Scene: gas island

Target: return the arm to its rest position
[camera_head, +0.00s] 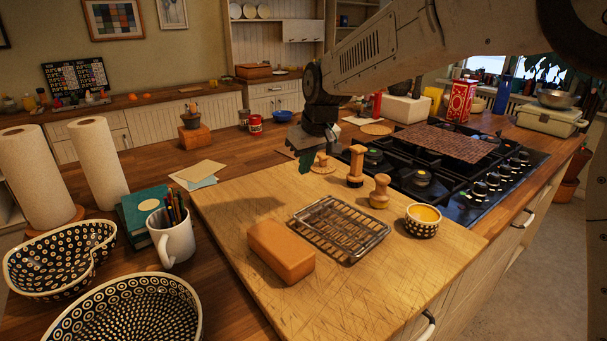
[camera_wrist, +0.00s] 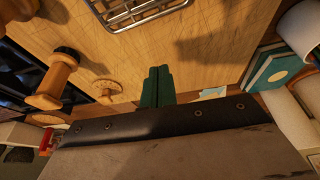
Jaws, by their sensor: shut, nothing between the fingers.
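My gripper (camera_wrist: 157,72) shows in the wrist view as two dark green fingers pressed together, with nothing between them. In the head view my gripper (camera_head: 307,165) hangs at the end of my arm, over the far edge of the wooden board (camera_head: 370,290), near a small wooden knobbed piece (camera_head: 322,163). My arm reaches in from the upper right across the hob. Whether the fingertips touch the board is unclear.
On the board are a wire rack (camera_head: 343,228), a brown block (camera_head: 281,251), wooden stamps (camera_head: 356,166) and a patterned cup (camera_head: 422,221). A black gas hob (camera_head: 437,190) lies to the right. A mug (camera_head: 172,240) and patterned bowls (camera_head: 60,262) stand left.

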